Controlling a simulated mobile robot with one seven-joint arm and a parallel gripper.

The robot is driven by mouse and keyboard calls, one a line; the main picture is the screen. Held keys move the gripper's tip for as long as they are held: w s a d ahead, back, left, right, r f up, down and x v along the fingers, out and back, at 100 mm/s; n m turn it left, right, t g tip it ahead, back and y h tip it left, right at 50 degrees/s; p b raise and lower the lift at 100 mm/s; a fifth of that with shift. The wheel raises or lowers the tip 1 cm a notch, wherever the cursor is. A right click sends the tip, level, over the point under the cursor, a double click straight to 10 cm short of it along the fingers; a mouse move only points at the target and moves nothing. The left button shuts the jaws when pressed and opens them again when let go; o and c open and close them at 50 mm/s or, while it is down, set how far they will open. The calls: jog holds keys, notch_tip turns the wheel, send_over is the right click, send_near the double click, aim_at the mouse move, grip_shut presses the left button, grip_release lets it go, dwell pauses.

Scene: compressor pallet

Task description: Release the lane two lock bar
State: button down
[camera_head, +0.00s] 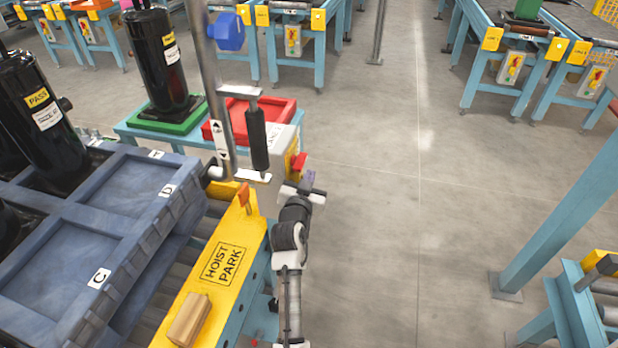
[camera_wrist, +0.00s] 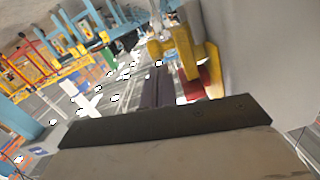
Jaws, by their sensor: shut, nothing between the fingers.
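My gripper (camera_head: 310,178) is at the end of my raised arm, right of the yellow HOIST PARK beam in the head view. Its two dark fingers (camera_wrist: 157,88) show together in the wrist view, shut and empty. Just beyond it is a grey box with a yellow and red fitting (camera_head: 297,164). A yellow piece (camera_wrist: 188,52) and a red piece (camera_wrist: 205,84) also show beside the fingers in the wrist view. I see no contact clearly. No lane two lock bar can be picked out for certain; lane tags are too small to read.
A blue-grey pallet (camera_head: 103,278) with black compressors stands left. The HOIST PARK beam (camera_head: 215,283) carries a cardboard-coloured block (camera_head: 188,319) and an orange peg (camera_head: 244,198). A hoist handle (camera_head: 257,140) hangs above it. Blue conveyor stands (camera_head: 520,92) stand far right. The middle floor is clear.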

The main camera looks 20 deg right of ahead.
jog(key=shift+f, duration=0.1)
notch_tip(320, 180, down, 4)
jog(key=b, duration=0.3)
jog(key=shift+r+b, duration=0.25)
jog(key=shift+b, duration=0.1)
